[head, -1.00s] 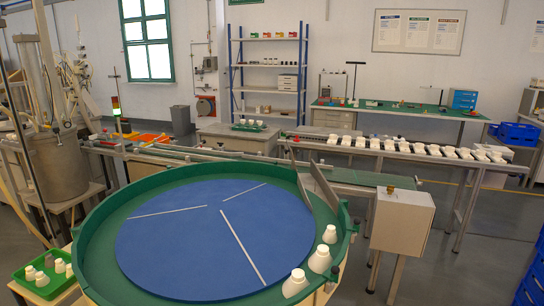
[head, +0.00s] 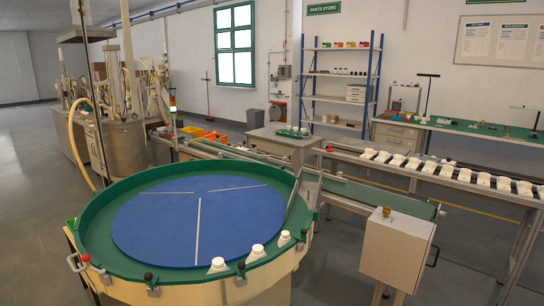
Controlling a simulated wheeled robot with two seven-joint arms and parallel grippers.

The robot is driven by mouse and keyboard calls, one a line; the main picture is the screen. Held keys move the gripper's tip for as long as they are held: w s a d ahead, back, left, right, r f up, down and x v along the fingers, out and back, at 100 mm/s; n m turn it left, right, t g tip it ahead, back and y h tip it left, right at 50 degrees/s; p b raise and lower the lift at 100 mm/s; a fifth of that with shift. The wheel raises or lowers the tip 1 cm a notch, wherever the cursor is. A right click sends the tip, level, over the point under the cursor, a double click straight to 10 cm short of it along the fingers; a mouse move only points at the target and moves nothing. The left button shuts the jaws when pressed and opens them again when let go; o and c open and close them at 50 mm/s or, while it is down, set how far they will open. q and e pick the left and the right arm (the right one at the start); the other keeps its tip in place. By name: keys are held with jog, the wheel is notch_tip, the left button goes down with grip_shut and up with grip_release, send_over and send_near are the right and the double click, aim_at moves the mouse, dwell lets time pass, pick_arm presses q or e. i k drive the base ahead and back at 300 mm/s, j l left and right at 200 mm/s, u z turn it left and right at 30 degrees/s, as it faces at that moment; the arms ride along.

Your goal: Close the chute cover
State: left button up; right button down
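Neither of my grippers is in view. I cannot pick out the chute cover with certainty. A round table with a blue disc (head: 165,215) and a raised green rim (head: 88,222) fills the lower left of the head view. Upright grey metal plates (head: 297,190) stand at its right side, where a green belt (head: 370,197) leads off to the right. Three white bulb-shaped parts (head: 258,251) stand along the rim's near right. A red-knobbed handle (head: 86,257) and black knobs (head: 148,277) sit on the near edge.
A white control box (head: 396,248) stands right of the table. Behind it a roller conveyor (head: 445,178) carries several white parts. A metal drum (head: 122,150) stands behind left. Shelves (head: 335,85) and a green bench (head: 440,131) are farther back. Grey floor (head: 30,220) at left is clear.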

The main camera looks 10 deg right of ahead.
aim_at(295, 159)
jog(key=i+l+u, duration=0.15)
jog(key=l+u, duration=0.2)
jog(key=l, duration=0.6)
jog(key=l+u, duration=0.35)
jog(key=l, duration=0.55)
jog(key=k+l+u, duration=0.1)
jog(key=l+u, duration=0.25)
jog(key=l, duration=0.65)
